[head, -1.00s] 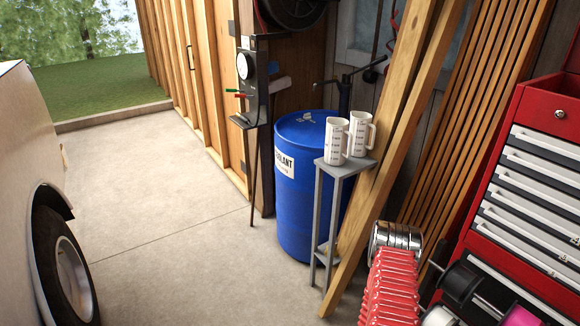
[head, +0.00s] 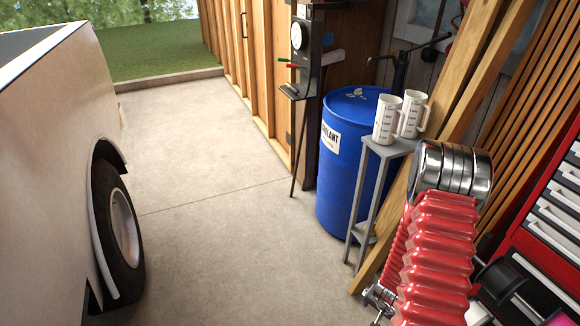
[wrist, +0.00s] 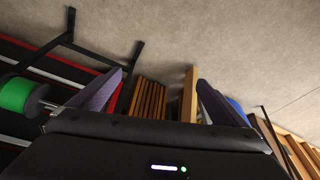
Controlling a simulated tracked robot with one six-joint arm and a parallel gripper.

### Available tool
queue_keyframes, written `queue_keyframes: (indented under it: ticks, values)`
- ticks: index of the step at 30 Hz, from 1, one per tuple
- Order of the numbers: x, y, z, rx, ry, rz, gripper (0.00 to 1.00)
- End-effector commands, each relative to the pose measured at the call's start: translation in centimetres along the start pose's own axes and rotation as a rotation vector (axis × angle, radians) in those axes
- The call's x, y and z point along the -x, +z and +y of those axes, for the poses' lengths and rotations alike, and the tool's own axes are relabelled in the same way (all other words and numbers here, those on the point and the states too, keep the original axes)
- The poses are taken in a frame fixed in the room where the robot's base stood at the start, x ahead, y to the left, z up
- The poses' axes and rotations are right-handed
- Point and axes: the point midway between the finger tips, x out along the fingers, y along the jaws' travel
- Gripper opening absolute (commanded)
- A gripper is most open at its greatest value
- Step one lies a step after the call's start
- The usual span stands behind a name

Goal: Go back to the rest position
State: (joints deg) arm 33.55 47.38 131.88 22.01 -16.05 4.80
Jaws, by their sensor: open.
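In the wrist view my gripper (wrist: 160,80) is open, its two purple-grey fingers spread wide apart. Nothing is between them; the gap shows wooden slats (wrist: 149,98), a pale plank (wrist: 189,95) and concrete floor. In the head view my arm, with red ribbed sleeves and a shiny metal joint, is raised at the lower right. My gripper's fingers cannot be made out in that view.
A red tool chest (head: 545,220) is at right. A white pickup (head: 60,150) is at left. The concrete floor (head: 220,230) between is clear.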

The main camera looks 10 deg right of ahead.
Motion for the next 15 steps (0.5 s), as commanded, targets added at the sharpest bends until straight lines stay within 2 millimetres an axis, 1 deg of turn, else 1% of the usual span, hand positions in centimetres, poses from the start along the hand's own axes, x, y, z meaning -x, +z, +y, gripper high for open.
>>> queue_keyframes:
  ticks: [1,6,11,15]
  values:
    - [1.2,0.0,-0.9,0.024,-0.015,-0.018,0.97]
    - [5.0,0.9,-3.2,0.105,-0.054,-0.093,0.97]
    - [8.7,1.8,-5.0,0.185,-0.082,-0.153,0.97]
    - [12.1,2.6,-6.2,0.257,-0.102,-0.194,0.97]
